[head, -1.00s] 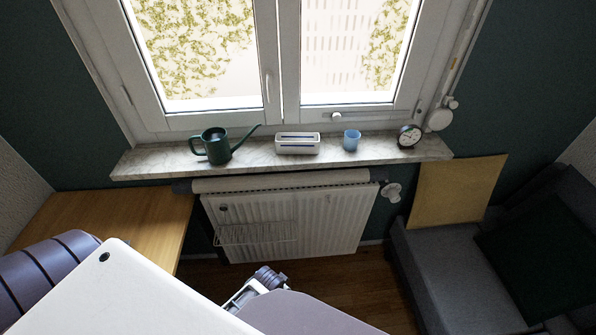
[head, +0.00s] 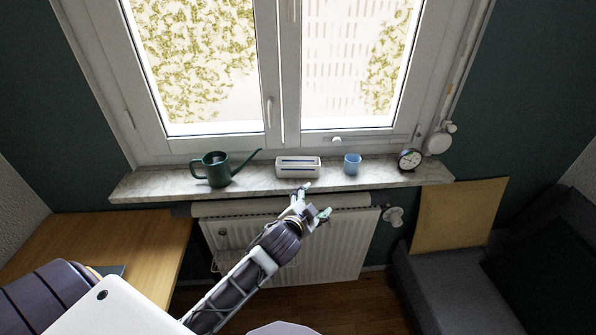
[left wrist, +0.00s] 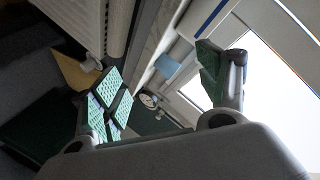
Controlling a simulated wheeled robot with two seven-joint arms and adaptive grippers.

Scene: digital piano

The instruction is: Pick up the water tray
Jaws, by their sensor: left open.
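The water tray seems to be the white box with dark blue slots (head: 298,168), which sits on the marble windowsill (head: 385,178) between a green watering can and a blue cup. My left gripper (head: 316,200) is open and empty just in front of the sill, a little below and right of the tray, not touching it. In the left wrist view the spread green-padded fingers (left wrist: 165,85) have nothing between them that they touch. A white edge with a blue stripe (left wrist: 207,15), likely the tray, shows at the top there. My right gripper is not in view.
The watering can (head: 217,169) stands left of the tray. The blue cup (head: 352,164) and a round clock (head: 409,159) stand to its right. A radiator (head: 335,240) with a wire rack is below the sill. A wooden table (head: 120,245) is at left, a grey sofa (head: 440,285) at right.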

